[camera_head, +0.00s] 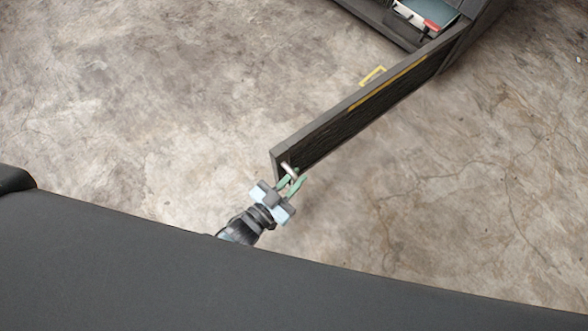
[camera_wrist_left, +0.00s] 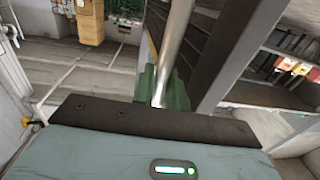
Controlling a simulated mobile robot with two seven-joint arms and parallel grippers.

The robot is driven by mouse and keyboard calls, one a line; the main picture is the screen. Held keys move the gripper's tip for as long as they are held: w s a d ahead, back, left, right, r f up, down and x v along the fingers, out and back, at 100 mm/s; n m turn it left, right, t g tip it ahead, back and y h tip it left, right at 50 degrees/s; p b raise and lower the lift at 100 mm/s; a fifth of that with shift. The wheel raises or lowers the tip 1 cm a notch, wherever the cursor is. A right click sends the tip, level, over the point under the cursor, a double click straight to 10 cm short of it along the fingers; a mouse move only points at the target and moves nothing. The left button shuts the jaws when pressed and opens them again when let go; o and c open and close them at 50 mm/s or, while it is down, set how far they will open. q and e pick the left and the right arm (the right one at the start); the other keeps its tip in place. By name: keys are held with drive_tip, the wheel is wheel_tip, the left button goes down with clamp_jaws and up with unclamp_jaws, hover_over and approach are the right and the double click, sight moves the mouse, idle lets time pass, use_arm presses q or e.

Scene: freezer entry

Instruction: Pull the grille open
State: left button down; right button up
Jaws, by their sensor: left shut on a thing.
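The grille (camera_head: 362,108) is a dark, slatted panel with a yellow strip along its upper part. In the head view it stands swung out from the dark cabinet at the top right, its free end toward me. Its metal handle (camera_head: 289,169) is at that free end and shows as a pale bar in the left wrist view (camera_wrist_left: 175,45). My left gripper (camera_head: 290,184) has its green fingers shut around the handle. The fingers are partly hidden behind the gripper body in the left wrist view (camera_wrist_left: 163,95). My right gripper is in neither view.
The cabinet (camera_head: 475,30) at the top right is open, with a red-and-white item (camera_head: 418,17) inside. A yellow bracket (camera_head: 373,76) shows beside the grille's left face. Bare concrete floor lies free on both sides of the grille.

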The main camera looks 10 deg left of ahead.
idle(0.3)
use_arm(q)
drive_tip(key=c, duration=1.5)
unclamp_jaws()
drive_tip(key=p+v, duration=0.2)
drive_tip(key=v, duration=0.5)
drive_tip(key=shift+s+a, duration=0.2)
drive_tip(key=shift+s, duration=0.15)
